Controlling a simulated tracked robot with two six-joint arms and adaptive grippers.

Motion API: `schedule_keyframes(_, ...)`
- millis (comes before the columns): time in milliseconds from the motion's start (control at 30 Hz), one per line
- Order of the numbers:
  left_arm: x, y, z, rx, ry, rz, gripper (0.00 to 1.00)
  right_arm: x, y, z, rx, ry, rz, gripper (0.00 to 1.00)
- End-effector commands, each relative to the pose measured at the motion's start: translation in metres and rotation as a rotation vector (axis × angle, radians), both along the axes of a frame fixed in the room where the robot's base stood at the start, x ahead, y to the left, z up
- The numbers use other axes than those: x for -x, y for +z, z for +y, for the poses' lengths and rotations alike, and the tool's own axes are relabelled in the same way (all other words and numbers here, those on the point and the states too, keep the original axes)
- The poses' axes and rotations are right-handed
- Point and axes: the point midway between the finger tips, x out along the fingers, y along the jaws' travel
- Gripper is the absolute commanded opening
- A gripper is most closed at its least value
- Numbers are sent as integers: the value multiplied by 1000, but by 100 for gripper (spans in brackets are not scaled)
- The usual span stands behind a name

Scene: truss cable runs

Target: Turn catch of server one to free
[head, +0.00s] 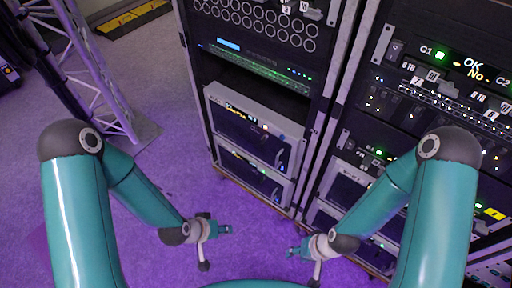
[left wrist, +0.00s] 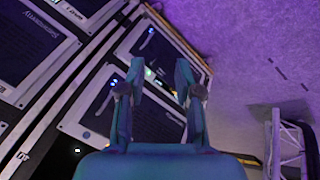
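Two light-framed units with dark fronts sit low in the left rack, an upper one (head: 250,112) and a lower one (head: 238,158). Which unit is server one, and its catch, I cannot make out. My left gripper (head: 226,229) is in front of and below these units, apart from them. In the left wrist view its two fingers (left wrist: 155,82) are spread with nothing between them, and framed dark units (left wrist: 100,108) lie beyond. My right gripper (head: 293,252) is low in front of the racks, apart from them; its finger opening is too small to judge.
The right rack (head: 400,100) holds dark units with lit labels and green lights. A rack post (head: 328,110) stands between the racks. A lattice truss (head: 95,70) stands at the left. Purple-lit floor (head: 170,110) is clear left of the racks.

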Motion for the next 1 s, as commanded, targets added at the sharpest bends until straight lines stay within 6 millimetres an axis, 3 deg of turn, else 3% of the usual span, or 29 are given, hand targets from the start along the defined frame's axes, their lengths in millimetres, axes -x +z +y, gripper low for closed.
schedule_keyframes(33, -25, -25, 1, 1, -21, -106, 34, 0, -37, 0, 0, -1, 1, 40)
schedule_keyframes(133, -73, -32, 0, 5, -78, -342, 34, 0, -77, 0, 0, -1, 1, 40)
schedule_keyframes(300, -138, -18, -6, 23, -176, -755, 34, 0, -140, 0, 0, -1, 1, 40)
schedule_keyframes(433, -162, 4, -12, 44, -235, -1013, 34, 0, -176, 0, 0, -1, 1, 40)
schedule_keyframes(633, -171, 32, -17, 73, -288, -1243, 34, 0, -202, 0, 0, -1, 0, 40)
schedule_keyframes(867, -181, 43, -26, 83, -303, -1295, 34, 0, -203, 0, 0, -1, 0, 40)
schedule_keyframes(1000, -197, 43, -39, 84, -304, -1294, 34, 0, -202, 0, 0, -1, 0, 40)
